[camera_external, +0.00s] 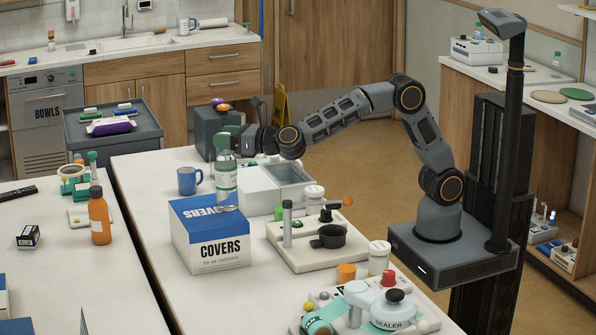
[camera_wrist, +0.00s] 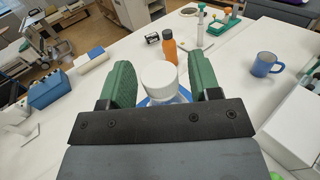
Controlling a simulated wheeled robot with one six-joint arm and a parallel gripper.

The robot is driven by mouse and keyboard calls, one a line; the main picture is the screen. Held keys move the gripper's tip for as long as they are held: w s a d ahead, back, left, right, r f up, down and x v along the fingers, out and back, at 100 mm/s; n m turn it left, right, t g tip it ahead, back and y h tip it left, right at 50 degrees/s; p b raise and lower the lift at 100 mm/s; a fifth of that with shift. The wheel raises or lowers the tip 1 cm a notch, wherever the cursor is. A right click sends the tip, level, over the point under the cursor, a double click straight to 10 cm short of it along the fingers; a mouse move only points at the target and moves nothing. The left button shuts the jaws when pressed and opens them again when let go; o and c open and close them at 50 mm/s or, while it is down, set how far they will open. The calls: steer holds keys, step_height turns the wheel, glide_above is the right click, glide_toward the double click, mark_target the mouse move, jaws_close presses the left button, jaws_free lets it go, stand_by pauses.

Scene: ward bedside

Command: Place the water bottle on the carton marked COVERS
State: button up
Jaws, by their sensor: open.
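The water bottle (camera_external: 226,182) is clear with a pale label and stands upright on top of the blue-and-white carton marked COVERS (camera_external: 222,252), towards its back right part. In the wrist view its white cap (camera_wrist: 158,76) is between my green fingers, with a gap on each side. Part of the carton's blue top (camera_wrist: 146,101) shows below the cap. My gripper (camera_external: 232,143) is open around the upper end of the bottle. The fingers hide part of the bottle's top in the external view.
A blue mug (camera_external: 188,180) stands behind the carton. An orange bottle (camera_external: 99,218) stands on the left table. Bare tabletop lies in front of the carton.

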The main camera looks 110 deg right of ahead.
steer(key=shift+r+p, duration=0.2)
steer(key=shift+p, duration=0.1)
steer(key=b+v, duration=0.3)
steer(key=v, duration=0.9)
steer(key=shift+b, duration=0.3)
steer(key=shift+f, duration=0.1)
